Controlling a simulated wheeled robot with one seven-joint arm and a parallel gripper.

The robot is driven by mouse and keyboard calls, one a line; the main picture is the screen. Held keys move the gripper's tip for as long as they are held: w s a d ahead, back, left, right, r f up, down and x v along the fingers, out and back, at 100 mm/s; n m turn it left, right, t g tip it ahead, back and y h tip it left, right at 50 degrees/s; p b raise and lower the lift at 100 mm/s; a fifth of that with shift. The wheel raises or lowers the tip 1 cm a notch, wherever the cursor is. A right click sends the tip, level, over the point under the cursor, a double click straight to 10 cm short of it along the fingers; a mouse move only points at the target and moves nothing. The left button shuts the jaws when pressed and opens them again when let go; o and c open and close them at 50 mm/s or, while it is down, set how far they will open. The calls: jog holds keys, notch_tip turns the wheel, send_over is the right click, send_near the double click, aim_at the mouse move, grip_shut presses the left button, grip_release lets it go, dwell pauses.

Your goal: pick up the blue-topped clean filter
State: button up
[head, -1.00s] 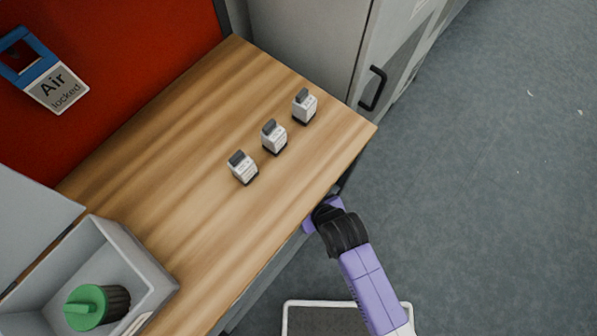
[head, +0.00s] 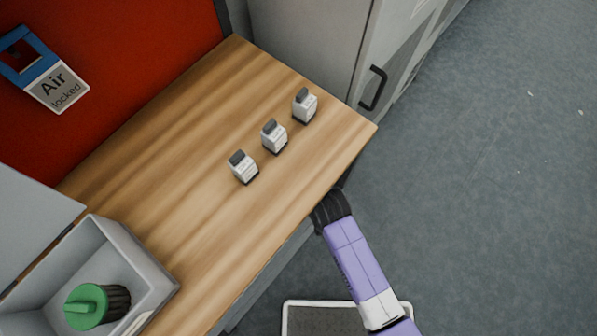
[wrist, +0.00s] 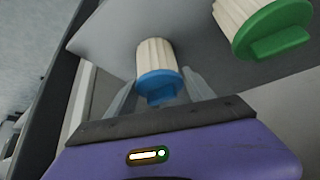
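The blue-topped clean filter (wrist: 154,58), with a pale pleated body and a blue cap, shows in the upper middle of the wrist view. My gripper (wrist: 160,83) points at it cap first; its two fingers are apart, one on each side of the blue cap. I cannot tell whether they touch the cap. The filter does not show in the head view. There my arm (head: 355,260) reaches to the front edge of the bench, and the bench hides my gripper.
A green-topped pale filter (wrist: 262,25) sits close by, right of the blue one. On the wooden bench (head: 150,150) stand three small white-and-grey blocks (head: 273,137). A grey bin (head: 145,265) holds a dark filter with a green top (head: 88,306). Open floor lies right.

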jog(key=c, duration=0.9)
